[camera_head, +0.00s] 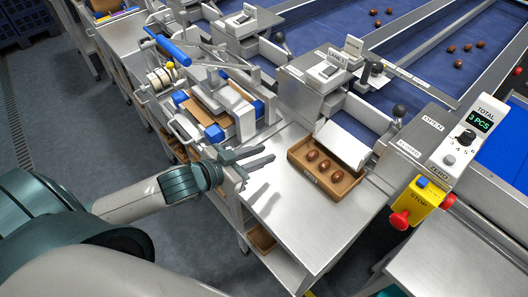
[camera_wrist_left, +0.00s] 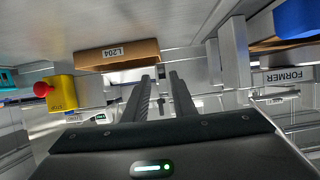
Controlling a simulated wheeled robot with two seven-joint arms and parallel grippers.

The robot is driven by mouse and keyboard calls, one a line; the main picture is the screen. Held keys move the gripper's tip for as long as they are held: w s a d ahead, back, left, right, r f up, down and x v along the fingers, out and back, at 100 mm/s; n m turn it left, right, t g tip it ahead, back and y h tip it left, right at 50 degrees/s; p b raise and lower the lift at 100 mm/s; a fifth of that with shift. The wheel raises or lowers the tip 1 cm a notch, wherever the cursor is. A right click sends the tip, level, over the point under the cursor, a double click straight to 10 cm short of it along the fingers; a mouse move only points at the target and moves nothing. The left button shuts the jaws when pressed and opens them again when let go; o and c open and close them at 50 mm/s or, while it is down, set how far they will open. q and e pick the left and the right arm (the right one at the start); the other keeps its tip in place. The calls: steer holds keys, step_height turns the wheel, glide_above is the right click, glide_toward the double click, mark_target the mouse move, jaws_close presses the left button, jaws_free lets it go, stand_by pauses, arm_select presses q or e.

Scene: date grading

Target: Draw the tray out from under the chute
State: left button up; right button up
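A brown open tray (camera_head: 338,189) with three dates in it sits on the steel table, its back edge under the lip of the white chute (camera_head: 342,141). Its labelled front wall (camera_wrist_left: 125,53) shows in the left wrist view, left of and beyond my fingertips. My left gripper (camera_head: 270,152) is over the table just left of the tray, fingers apart and pointing right. It is empty and appears apart from the tray; the wrist view shows a gap between the fingers (camera_wrist_left: 160,78). My right gripper is not in view.
A yellow stop box with red buttons (camera_head: 425,198) stands right of the tray, below the counter panel (camera_head: 470,130). A former with blue corners (camera_head: 215,132) stands left behind my gripper. The table front (camera_head: 300,225) is bare.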

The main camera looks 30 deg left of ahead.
mark_target(301, 141)
arm_select(q)
steer(key=shift+w, duration=0.1)
steer(key=p+x, duration=0.4)
steer(key=x, duration=1.1)
steer(key=shift+w+d, duration=0.1)
steer(key=shift+d, duration=0.05)
steer(key=shift+x, duration=1)
steer(key=shift+f, duration=0.15)
jaws_close()
